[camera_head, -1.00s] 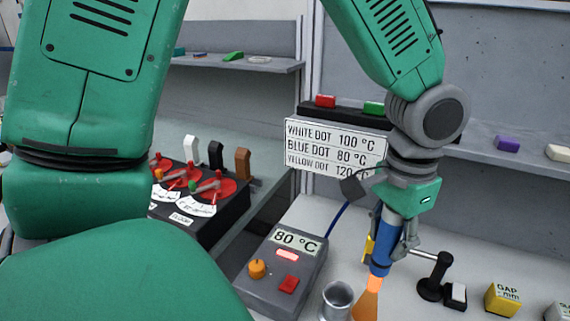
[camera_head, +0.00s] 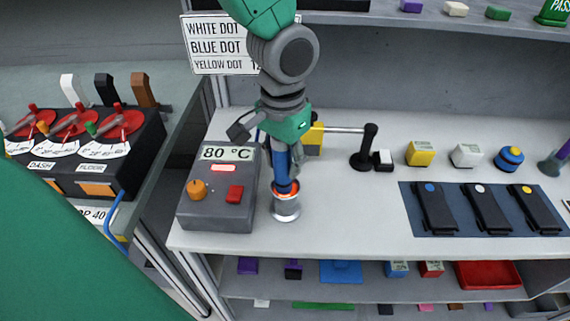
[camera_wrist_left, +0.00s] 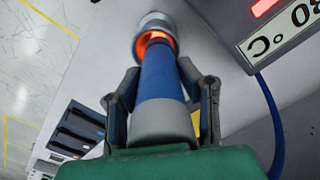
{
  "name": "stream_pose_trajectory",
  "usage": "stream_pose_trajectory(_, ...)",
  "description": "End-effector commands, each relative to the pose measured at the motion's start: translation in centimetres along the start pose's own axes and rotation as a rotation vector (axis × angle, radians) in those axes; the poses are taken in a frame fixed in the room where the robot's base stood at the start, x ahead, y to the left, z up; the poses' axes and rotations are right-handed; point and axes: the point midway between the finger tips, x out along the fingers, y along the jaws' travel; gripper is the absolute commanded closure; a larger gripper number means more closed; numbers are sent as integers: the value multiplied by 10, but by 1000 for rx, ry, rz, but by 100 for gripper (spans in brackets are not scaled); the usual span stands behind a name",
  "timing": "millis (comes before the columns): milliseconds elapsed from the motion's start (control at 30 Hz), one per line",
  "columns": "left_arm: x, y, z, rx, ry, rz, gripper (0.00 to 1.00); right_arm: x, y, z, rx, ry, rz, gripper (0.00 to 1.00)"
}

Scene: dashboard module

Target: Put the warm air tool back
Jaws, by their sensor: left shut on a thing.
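My left gripper (camera_head: 287,150) is shut on the warm air tool (camera_head: 281,170), a blue body with a grey section. The tool points down, its nozzle end at the mouth of a metal cup (camera_head: 286,209), which stands on the bench beside the grey control box (camera_head: 217,213). In the left wrist view both fingers flank the tool (camera_wrist_left: 163,78), and its front end meets the cup (camera_wrist_left: 152,20), which glows orange inside. The nozzle tip is hidden; I cannot tell how deep it sits. The box reads 80 °C with a red light lit. My right gripper is not in view.
A black stand with a horizontal bar (camera_head: 369,148) is right of the gripper. Several blocks and a dark mat (camera_head: 411,200) with black pieces lie further right. A lever panel (camera_head: 130,150) is at left. The bench front edge is close to the cup.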

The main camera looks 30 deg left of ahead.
Motion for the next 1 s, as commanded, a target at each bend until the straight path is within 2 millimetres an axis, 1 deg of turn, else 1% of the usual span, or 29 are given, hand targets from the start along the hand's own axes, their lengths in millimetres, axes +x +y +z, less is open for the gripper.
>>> stream_pose_trajectory(33, 8, 0, 1, 2, -6, -6, 100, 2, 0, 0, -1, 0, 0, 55)
stream_pose_trajectory(67, 9, 1, 1, 2, -5, -7, 100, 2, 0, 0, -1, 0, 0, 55)
stream_pose_trajectory(300, 9, 2, 0, 2, -5, -14, 100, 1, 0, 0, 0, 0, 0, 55)
stream_pose_trajectory(333, 9, 2, 1, 3, -5, -13, 63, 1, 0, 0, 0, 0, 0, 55)
stream_pose_trajectory(367, 9, 2, 1, 3, -5, -12, 52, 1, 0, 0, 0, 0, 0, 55)
stream_pose_trajectory(400, 9, 2, 1, 3, -5, -12, 49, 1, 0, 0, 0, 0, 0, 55)
stream_pose_trajectory(667, 9, 0, 1, 3, -3, -8, 49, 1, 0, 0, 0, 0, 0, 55)
stream_pose_trajectory(767, 4, 0, 1, 2, -3, -8, 49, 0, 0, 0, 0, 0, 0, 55)
stream_pose_trajectory(867, -9, 2, 0, 1, 0, -9, 49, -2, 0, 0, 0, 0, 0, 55)
stream_pose_trajectory(1000, -38, 4, -1, 2, 3, -10, 49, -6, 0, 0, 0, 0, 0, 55)
